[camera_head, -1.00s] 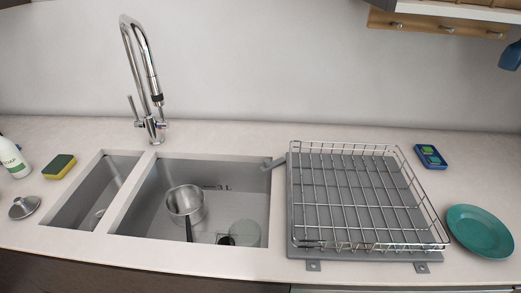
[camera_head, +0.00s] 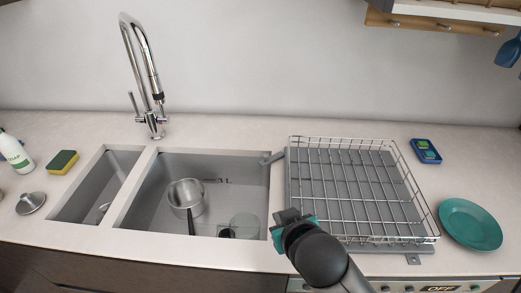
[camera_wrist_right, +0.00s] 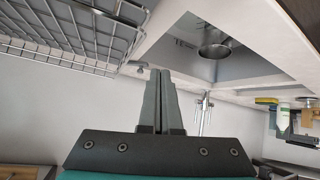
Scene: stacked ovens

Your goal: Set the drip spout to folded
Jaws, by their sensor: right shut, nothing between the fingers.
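The drip spout (camera_head: 272,158) is a small grey piece at the far left corner of the drying rack's grey tray (camera_head: 293,190). It sticks out left, over the right edge of the large sink basin. My right gripper (camera_head: 288,215) is in front of the tray's near left corner, nearer to me than the spout and apart from it. Its two dark fingers (camera_wrist_right: 160,75) are together and empty in the right wrist view. My left gripper is not in view.
The wire rack (camera_head: 360,185) stands on the tray. The sink basin (camera_head: 150,215) to the left holds a pot (camera_head: 187,194) and a clear glass. A tall faucet (camera_head: 140,60) stands behind it. A teal plate (camera_head: 470,224) and a blue sponge holder (camera_head: 426,151) lie right.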

